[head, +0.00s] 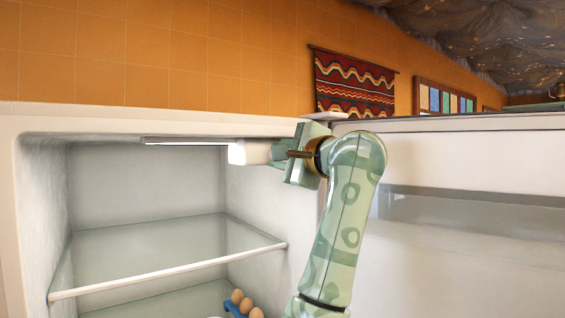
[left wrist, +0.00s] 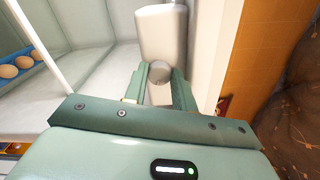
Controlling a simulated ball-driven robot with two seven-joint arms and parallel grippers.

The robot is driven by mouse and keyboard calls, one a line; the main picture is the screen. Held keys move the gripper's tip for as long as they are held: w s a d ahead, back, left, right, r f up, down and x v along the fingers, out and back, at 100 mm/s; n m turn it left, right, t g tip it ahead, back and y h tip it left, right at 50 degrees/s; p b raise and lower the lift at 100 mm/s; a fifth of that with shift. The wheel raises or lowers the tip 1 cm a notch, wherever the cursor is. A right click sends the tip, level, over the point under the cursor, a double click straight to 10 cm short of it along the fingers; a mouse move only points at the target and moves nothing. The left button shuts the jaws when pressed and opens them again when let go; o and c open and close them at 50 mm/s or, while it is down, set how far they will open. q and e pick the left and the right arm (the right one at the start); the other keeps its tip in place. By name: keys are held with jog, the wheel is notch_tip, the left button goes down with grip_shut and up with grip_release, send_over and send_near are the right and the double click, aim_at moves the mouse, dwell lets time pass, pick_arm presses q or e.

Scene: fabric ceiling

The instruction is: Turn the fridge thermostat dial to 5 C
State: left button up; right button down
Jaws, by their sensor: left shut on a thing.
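The thermostat housing (head: 248,151) is a small white box under the fridge's top edge, at the end of a light strip. It also shows in the left wrist view (left wrist: 162,30). My left gripper (head: 277,152) is at the right end of the housing. The dial's marks and setting cannot be read. In the head view the gripper hides the dial. My right gripper is not in view.
The fridge is open, with a glass shelf (head: 165,270) across its inside and brown eggs (head: 238,297) in a blue holder below. The open door (head: 460,230) stands at the right. An orange tiled wall (head: 160,60) rises behind. The space above the shelf is empty.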

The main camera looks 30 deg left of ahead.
pick_arm(q)
jog(key=n, duration=0.3)
jog(key=n+b, duration=0.1)
jog(key=n, duration=0.2)
jog(key=n+b, duration=0.1)
jog(key=n, duration=0.2)
jog(key=shift+f, duration=0.3)
jog(key=shift+w+n, duration=0.1)
jog(key=shift+n, duration=0.2)
jog(key=o, duration=1)
jog(key=shift+r, duration=0.1)
